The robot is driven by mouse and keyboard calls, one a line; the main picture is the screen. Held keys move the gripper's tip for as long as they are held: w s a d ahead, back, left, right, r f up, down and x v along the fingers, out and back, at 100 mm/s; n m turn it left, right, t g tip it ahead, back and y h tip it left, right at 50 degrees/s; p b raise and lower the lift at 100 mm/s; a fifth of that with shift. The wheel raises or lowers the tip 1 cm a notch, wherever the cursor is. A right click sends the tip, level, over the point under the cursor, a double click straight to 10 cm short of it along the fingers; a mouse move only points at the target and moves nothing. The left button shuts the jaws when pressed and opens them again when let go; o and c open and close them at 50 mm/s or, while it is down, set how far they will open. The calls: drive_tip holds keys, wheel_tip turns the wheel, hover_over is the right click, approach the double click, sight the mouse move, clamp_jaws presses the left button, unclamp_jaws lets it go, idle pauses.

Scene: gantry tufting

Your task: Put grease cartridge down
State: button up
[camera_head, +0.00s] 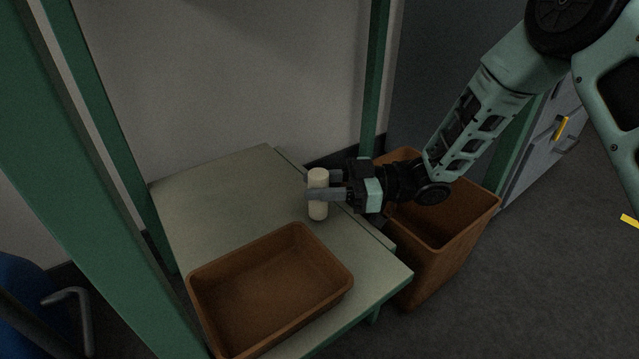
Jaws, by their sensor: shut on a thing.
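The grease cartridge (318,208) is a cream-coloured upright cylinder. It is over the right part of the pale table top (235,205), behind the brown tray. My gripper (322,190) reaches in from the right and is shut on the cartridge's upper-middle part, with one finger across its front. I cannot tell whether the cartridge's base touches the table. The finger hides part of its side.
An empty brown tray (270,283) takes up the front of the table. A tall brown bin (432,255) stands on the floor to the right. Green posts (95,110) frame the table. The table's left and back area is clear.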

drive_tip(key=o, duration=1)
drive_tip(key=shift+s+a+f, duration=0.1)
drive_tip(key=shift+s+f, duration=0.2)
drive_tip(key=shift+f, duration=0.3)
drive_tip(key=shift+r, duration=0.25)
drive_tip(key=d+r+p, duration=0.1)
drive_tip(key=d+p, duration=0.5)
drive_tip(key=d, duration=0.5)
drive_tip(key=w+a+r+m+t+h, duration=0.45)
drive_tip(key=r+m+t+h, duration=0.2)
drive_tip(key=h, duration=0.35)
drive_tip(key=s+d+r+m+g+h, duration=0.1)
drive_tip(key=s+d+m+g+h, duration=0.1)
drive_tip(key=s, duration=1.2)
drive_tip(key=s+d+r+m+g+h, duration=0.2)
drive_tip(key=s+d+g+h, duration=0.2)
drive_tip(key=s, duration=1.1)
drive_tip(key=shift+s+d+h, duration=0.15)
drive_tip(key=shift+s+h, duration=0.1)
drive_tip(key=shift+h, duration=0.45)
